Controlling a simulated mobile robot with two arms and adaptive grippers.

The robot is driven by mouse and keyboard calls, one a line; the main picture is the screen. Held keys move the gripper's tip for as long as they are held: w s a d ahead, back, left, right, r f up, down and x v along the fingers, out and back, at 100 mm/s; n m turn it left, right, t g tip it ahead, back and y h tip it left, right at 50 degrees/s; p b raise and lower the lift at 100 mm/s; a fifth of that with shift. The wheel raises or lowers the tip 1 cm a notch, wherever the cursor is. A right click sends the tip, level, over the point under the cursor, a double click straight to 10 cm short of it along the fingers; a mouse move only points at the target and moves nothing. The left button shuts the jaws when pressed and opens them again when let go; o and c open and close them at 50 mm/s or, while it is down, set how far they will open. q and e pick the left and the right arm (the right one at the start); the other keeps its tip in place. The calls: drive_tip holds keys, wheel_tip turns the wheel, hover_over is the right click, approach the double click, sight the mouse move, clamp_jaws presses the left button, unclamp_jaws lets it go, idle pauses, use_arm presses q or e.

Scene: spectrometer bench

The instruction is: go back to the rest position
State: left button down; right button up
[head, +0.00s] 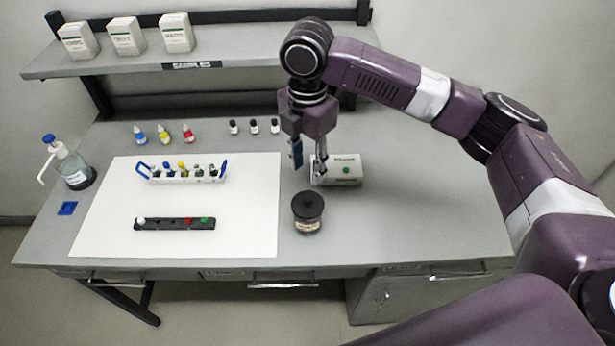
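My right gripper (307,165) points down over the right half of the bench. Its two fingers are apart, with nothing seen between them. It hangs just left of a white box with a green mark (346,170) and behind a dark lidded jar (308,212); one finger overlaps the box's left edge in the view. I cannot tell if it touches the box. My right arm reaches in from the right side. My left gripper is out of view.
A white mat (110,235) holds a rack of capped vials (182,175) and a black strip holder (174,224). Small bottles stand along the back. A pump bottle (72,168) is at left. A shelf (215,60) carries white boxes. The bench's right end is clear.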

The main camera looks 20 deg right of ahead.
drive_tip(key=shift+r, duration=0.4)
